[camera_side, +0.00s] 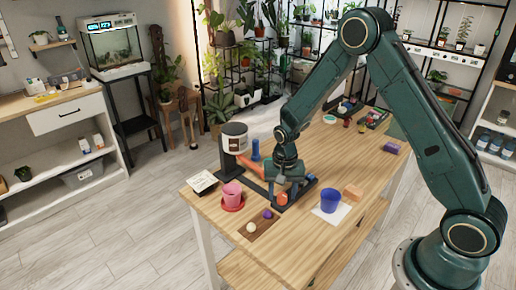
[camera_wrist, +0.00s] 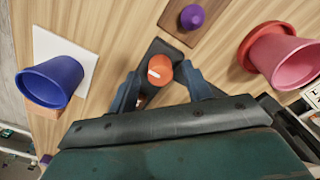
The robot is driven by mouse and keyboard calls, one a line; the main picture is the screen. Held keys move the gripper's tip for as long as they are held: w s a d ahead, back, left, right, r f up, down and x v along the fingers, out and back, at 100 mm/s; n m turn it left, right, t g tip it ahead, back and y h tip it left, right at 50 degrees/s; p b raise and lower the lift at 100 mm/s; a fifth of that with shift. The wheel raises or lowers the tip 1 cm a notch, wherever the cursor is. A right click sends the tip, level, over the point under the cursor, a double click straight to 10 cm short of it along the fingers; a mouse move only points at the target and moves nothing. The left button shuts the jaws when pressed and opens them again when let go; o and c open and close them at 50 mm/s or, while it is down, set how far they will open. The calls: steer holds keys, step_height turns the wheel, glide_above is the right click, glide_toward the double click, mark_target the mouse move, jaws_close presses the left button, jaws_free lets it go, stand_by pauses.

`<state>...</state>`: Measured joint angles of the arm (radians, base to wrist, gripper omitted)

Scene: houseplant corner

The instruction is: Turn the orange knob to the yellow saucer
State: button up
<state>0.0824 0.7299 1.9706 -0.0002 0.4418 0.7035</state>
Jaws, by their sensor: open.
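The orange knob (camera_wrist: 160,69) sits on a dark base in the wrist view, with a white mark toward its left side. It also shows small in the side view (camera_side: 281,198). My gripper (camera_wrist: 161,73) is open, with one finger on each side of the knob; I cannot tell whether they touch it. In the side view my gripper (camera_side: 284,184) is low over the dark base. I cannot make out a yellow saucer; a red saucer (camera_wrist: 257,42) under a pink pot (camera_wrist: 290,55) shows at the right of the wrist view.
A blue pot (camera_side: 330,200) stands on a white square (camera_side: 343,214), with an orange block (camera_side: 352,192) behind. A brown board (camera_side: 262,229) bears a purple piece (camera_side: 267,214) and a cream ball (camera_side: 251,227). A white-and-black device (camera_side: 234,138) stands behind my gripper.

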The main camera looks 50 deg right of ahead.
steer(key=shift+f, duration=0.15)
steer(key=c, duration=1)
steer(key=shift+o, duration=0.2)
steer(key=shift+n, duration=0.3)
steer(key=n, duration=0.9)
steer(key=o, duration=1)
steer(key=shift+c, duration=0.2)
